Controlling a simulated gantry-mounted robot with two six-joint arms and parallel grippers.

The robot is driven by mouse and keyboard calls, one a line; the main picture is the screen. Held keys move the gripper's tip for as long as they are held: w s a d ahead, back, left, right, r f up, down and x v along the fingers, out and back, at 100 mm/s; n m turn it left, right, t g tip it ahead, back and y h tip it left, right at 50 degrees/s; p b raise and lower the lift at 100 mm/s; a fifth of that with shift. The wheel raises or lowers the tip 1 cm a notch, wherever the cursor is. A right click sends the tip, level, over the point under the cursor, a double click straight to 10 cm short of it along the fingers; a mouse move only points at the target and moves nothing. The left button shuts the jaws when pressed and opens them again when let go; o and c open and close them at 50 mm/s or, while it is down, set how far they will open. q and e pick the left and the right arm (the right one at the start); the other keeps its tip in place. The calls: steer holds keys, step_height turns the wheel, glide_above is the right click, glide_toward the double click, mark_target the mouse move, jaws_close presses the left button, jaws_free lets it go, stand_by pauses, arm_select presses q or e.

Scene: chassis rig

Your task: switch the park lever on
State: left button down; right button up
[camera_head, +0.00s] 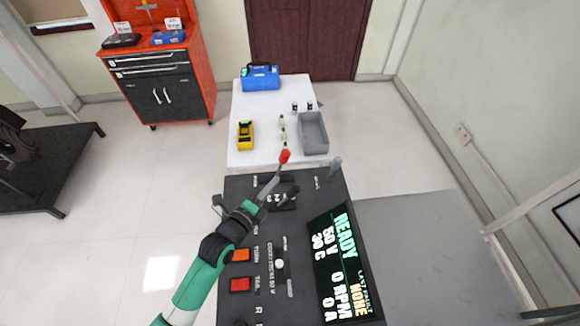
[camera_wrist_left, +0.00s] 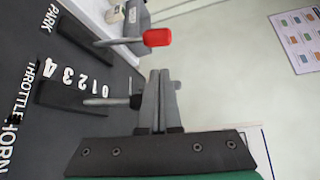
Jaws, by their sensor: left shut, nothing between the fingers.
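The park lever has a red knob (camera_head: 285,156) on a grey shaft. In the left wrist view its red knob (camera_wrist_left: 158,37) stands just beyond my fingertips, with a visible gap, and its shaft rises from a slot beside the PARK label. My left gripper (camera_head: 273,186) is over the far end of the dark control panel (camera_head: 262,222), close to the lever. In the left wrist view my left gripper (camera_wrist_left: 160,75) has its fingers pressed together and empty. My right gripper is not in view.
The throttle lever (camera_wrist_left: 105,101) has a dark knob right beside my left finger. A READY display (camera_head: 335,262) lies on the panel's right side. Beyond, a white table (camera_head: 245,102) holds a grey bin (camera_head: 313,132), a yellow device (camera_head: 245,135) and a blue case (camera_head: 260,79).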

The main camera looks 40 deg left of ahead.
arm_select(q)
steer(key=b+x, duration=0.3)
steer(key=x, duration=0.7)
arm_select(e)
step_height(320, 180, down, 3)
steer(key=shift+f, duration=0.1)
arm_select(q)
steer(key=shift+d, duration=0.1)
